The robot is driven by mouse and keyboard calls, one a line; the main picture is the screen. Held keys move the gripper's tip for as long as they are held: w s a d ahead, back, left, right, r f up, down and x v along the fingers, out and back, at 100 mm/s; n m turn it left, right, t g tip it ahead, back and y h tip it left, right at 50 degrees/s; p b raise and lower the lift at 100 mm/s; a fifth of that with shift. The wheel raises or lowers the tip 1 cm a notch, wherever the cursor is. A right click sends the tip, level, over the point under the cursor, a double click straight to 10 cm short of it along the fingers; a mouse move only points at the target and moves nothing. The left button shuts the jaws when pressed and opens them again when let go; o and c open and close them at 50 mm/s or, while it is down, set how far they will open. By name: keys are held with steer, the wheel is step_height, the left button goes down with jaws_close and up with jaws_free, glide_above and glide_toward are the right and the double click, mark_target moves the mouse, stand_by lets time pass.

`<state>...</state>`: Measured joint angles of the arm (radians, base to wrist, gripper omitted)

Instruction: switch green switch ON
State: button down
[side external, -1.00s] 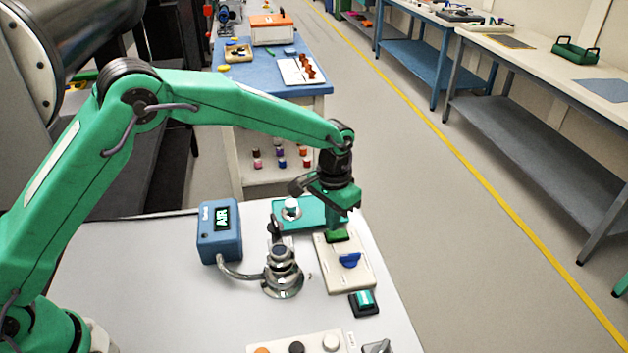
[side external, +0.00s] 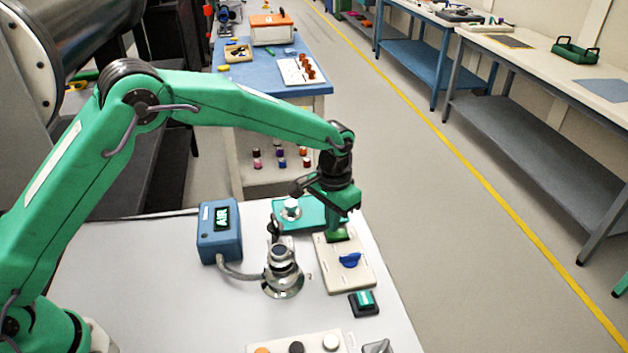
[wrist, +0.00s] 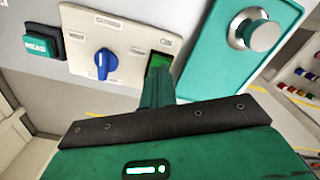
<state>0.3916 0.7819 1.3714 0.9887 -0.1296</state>
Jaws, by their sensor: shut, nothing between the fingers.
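The green switch (side external: 338,236) sits at the far end of a beige panel (side external: 335,277), beyond a blue knob (side external: 350,260). In the wrist view the green switch (wrist: 158,61) shows in a dark frame beside the blue knob (wrist: 104,63), partly hidden by my fingers. My gripper (side external: 341,224) points down just over the switch, shut and empty. In the wrist view its closed fingers (wrist: 158,88) reach the switch's near edge. I cannot tell whether they touch it, or which way the switch is tipped.
A teal box with a round silver knob (side external: 291,207) stands close left of my gripper. A silver fitting (side external: 283,270) and a blue AIR box (side external: 220,230) stand further left. Another green button (side external: 364,301) is in front of the panel. The front-left tabletop is clear.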

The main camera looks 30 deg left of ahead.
steer(key=shift+f, duration=0.85)
stand_by(0.7)
steer(key=shift+r, duration=3.5)
